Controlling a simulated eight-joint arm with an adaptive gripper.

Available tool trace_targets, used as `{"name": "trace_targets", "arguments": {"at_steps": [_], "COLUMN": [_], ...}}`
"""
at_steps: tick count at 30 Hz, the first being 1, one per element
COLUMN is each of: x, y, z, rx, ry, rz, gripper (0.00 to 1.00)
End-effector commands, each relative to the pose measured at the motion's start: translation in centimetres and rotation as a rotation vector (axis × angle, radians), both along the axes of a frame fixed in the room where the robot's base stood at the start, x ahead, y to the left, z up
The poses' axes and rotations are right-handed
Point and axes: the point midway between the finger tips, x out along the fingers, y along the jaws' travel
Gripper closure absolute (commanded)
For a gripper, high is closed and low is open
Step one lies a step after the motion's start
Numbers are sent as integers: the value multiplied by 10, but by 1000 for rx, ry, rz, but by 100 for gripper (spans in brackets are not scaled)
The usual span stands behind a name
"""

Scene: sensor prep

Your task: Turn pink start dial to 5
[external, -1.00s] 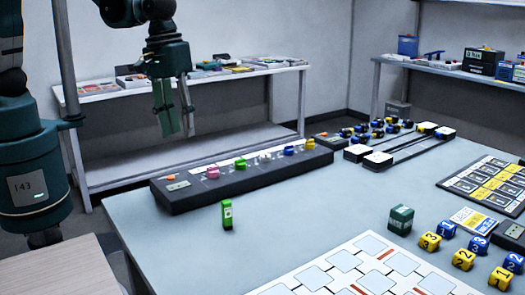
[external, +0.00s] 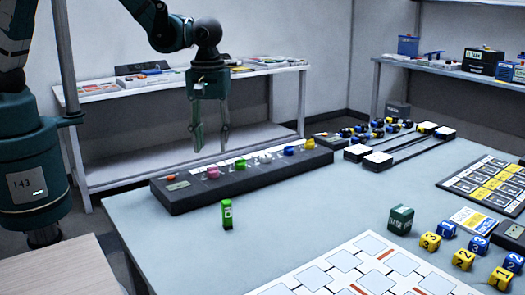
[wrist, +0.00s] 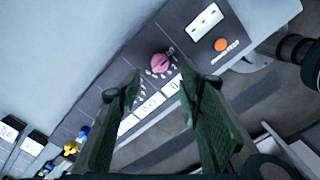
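The pink dial (external: 213,172) sits near the left end of the long dark control panel (external: 192,197). In the wrist view the pink dial (wrist: 160,64) lies ahead of my fingertips, roughly between them, with small markings around it too small to read. My gripper (external: 210,140) is above the panel, pointing down, over the area of the pink dial and apart from it. In the wrist view my gripper (wrist: 160,85) has its two green fingers spread wide with nothing between them.
An orange button (wrist: 221,44) and a white label plate (wrist: 204,22) lie beside the pink dial. Green (external: 240,163), blue (external: 288,150) and yellow (external: 310,144) knobs stand farther along the panel. A green upright block (external: 227,214) stands in front of the panel.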

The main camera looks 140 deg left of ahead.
Motion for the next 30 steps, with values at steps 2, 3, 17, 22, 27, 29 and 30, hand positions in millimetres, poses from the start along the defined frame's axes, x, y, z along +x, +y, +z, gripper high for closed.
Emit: {"name": "trace_targets", "arguments": {"at_steps": [2,3,17,22,27,29,30], "x": [0,0,0,0,0,0,0], "y": [0,0,0,0,0,0,0], "z": [0,0,-31,-50,-66,-70,-72], "rx": [0,0,0,0,0,0,0], "ry": [0,0,0,0,0,0,0], "rz": [0,0,-1,-1,-1,-1,-1], "gripper": [64,64,64,64,64,64,64]}}
